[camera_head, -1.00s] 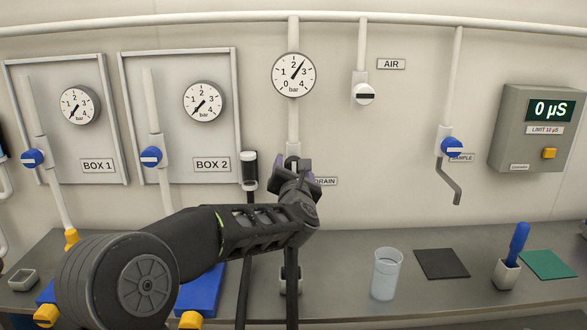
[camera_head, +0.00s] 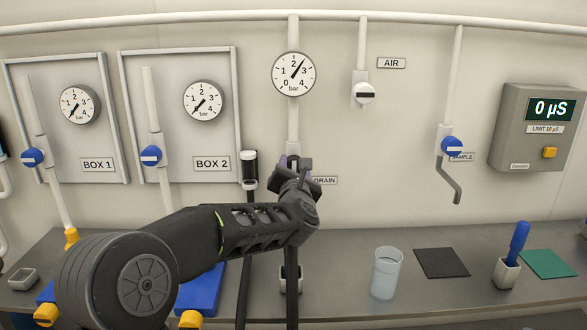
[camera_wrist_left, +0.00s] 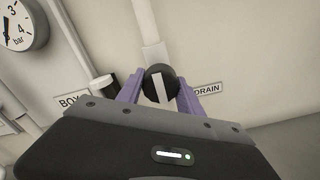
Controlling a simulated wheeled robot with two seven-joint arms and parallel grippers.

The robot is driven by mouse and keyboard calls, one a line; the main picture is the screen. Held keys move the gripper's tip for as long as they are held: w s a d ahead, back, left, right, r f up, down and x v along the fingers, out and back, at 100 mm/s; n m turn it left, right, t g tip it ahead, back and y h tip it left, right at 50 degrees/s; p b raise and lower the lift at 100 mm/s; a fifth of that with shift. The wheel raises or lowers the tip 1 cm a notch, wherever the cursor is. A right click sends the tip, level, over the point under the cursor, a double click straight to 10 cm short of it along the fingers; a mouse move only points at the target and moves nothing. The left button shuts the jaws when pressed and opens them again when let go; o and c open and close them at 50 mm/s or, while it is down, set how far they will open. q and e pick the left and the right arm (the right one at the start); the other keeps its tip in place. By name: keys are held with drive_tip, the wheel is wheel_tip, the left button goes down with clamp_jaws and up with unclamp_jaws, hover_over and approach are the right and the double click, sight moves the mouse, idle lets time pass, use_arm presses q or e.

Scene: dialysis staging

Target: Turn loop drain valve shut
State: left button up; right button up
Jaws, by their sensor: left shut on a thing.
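The drain valve has a round black knob (camera_wrist_left: 160,84) with a white stripe. In the left wrist view it sits between the purple fingers of my left gripper (camera_wrist_left: 160,80), which is shut on it. The stripe looks roughly in line with the pale pipe (camera_wrist_left: 150,45) above. In the head view my left gripper (camera_head: 297,165) is at the valve below the middle gauge and hides the knob. The DRAIN label (camera_head: 325,181) is just to its right, partly covered. My right gripper is in neither view.
The middle gauge (camera_head: 294,73) reads a little above 2 bar. Blue-handled valves (camera_head: 151,156) are on the left and a SAMPLE valve (camera_head: 451,147) on the right. A clear beaker (camera_head: 386,273) and a dark mat (camera_head: 442,263) lie on the bench below.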

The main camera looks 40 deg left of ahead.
use_arm(q)
drive_tip(key=shift+m, duration=0.3)
drive_tip(key=m+b, duration=0.1)
drive_tip(key=m, duration=0.1)
drive_tip(key=shift+m, duration=0.3)
drive_tip(key=m, duration=0.9)
drive_tip(key=shift+r, duration=0.15)
drive_tip(key=m+p, duration=0.2)
drive_tip(key=m, duration=0.3)
drive_tip(key=shift+m, duration=0.3)
drive_tip(key=o, duration=1.4)
